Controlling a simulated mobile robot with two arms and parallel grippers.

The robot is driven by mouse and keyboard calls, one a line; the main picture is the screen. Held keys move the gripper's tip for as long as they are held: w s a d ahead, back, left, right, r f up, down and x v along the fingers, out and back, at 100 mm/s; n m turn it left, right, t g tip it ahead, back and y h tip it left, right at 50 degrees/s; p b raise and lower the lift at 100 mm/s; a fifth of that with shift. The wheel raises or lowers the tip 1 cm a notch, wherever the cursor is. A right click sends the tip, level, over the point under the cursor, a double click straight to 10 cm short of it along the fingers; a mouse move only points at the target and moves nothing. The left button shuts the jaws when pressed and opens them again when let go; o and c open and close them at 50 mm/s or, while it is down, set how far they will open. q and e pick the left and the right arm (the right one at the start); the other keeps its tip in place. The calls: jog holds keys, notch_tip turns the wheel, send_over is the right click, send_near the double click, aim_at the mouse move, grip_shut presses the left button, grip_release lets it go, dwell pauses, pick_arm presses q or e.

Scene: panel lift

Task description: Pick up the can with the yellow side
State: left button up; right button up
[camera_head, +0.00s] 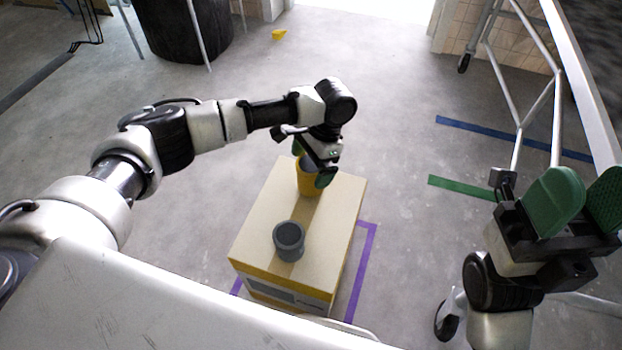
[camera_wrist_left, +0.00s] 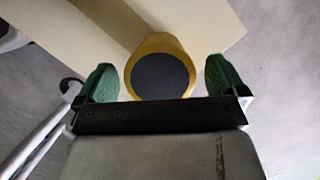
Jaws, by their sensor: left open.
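The can with the yellow side (camera_head: 306,183) stands upright at the far part of a cardboard box's top. In the left wrist view the yellow can (camera_wrist_left: 181,46) shows its yellow side and round dark end between the fingers. My left gripper (camera_head: 311,168) is over the can, with green fingers on either side of it. In the left wrist view the left gripper (camera_wrist_left: 161,80) is open, with a gap between each finger and the can. My right gripper (camera_head: 580,205) is at the right edge of the head view, with its green fingers apart and nothing between them.
A dark grey can (camera_head: 289,242) stands on the near part of the cardboard box (camera_head: 336,215). Purple tape (camera_head: 363,270) marks the floor around the box. A metal frame on wheels (camera_head: 540,105) stands at the right. A black bin (camera_head: 184,30) stands at the back left.

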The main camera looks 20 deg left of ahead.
pick_arm(q)
jog(key=shift+b+x, duration=0.35)
jog(key=shift+x, duration=0.8)
jog(key=c, duration=1.1)
jog(key=shift+r, duration=0.25)
